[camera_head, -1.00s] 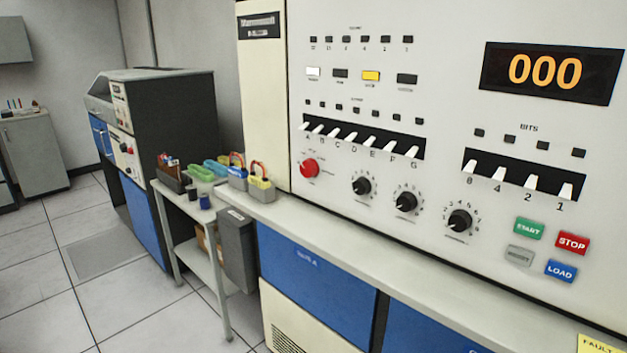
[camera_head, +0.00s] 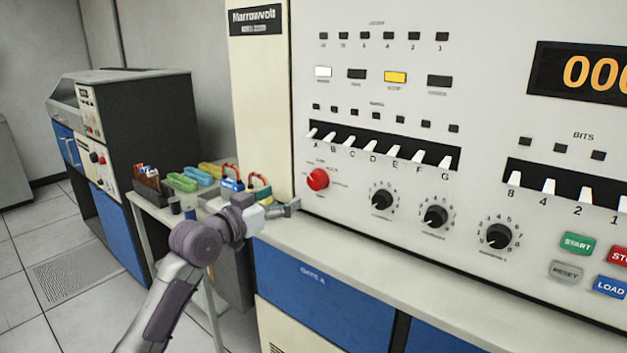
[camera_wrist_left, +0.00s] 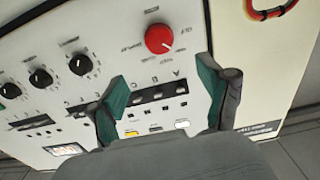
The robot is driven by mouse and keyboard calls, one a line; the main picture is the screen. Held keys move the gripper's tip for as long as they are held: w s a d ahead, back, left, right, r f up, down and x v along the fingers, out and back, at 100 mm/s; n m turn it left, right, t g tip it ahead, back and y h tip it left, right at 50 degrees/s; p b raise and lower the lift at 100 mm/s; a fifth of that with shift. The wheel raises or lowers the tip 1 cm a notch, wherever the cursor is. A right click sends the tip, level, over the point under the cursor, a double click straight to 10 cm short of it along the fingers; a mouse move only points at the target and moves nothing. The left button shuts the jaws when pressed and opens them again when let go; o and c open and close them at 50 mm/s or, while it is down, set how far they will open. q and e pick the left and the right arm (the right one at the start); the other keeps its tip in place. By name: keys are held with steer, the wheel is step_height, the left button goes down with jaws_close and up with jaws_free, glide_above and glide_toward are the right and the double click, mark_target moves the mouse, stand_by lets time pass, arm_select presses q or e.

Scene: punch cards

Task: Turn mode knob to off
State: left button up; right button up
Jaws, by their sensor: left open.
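The mode knob is most likely the red knob (camera_head: 317,179) at the lower left of the white panel, left of the black knobs. It also shows in the left wrist view (camera_wrist_left: 159,39), beyond and between the fingers, with a pale pointer mark. My left gripper (camera_head: 292,207) is just below and left of the red knob in the head view, above the counter ledge. Its fingers (camera_wrist_left: 166,103) are apart and nothing is between them; it does not touch the knob. My right gripper is not in view.
Black knobs (camera_head: 436,216) sit in a row right of the red knob. White toggle switches (camera_head: 372,146) line the panel above it. A ledge (camera_head: 400,270) runs below.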

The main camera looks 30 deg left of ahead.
mark_target(314, 180)
arm_select(q)
steer(key=w, duration=0.3)
steer(key=w+p, duration=0.1)
steer(key=w, duration=0.3)
steer(key=w+p, duration=0.1)
steer(key=w, duration=0.3)
steer(key=shift+w+d, duration=0.15)
steer(key=shift+d, duration=0.2)
steer(key=shift+w+d+f, duration=0.1)
steer(key=shift+w, duration=0.4)
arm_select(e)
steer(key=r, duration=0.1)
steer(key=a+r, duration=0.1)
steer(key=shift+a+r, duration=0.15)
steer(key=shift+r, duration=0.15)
arm_select(q)
steer(key=shift+c, duration=1)
steer(key=c, duration=0.9)
steer(key=shift+c, duration=0.2)
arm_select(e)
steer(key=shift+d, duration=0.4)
arm_select(q)
steer(key=shift+p, duration=0.3)
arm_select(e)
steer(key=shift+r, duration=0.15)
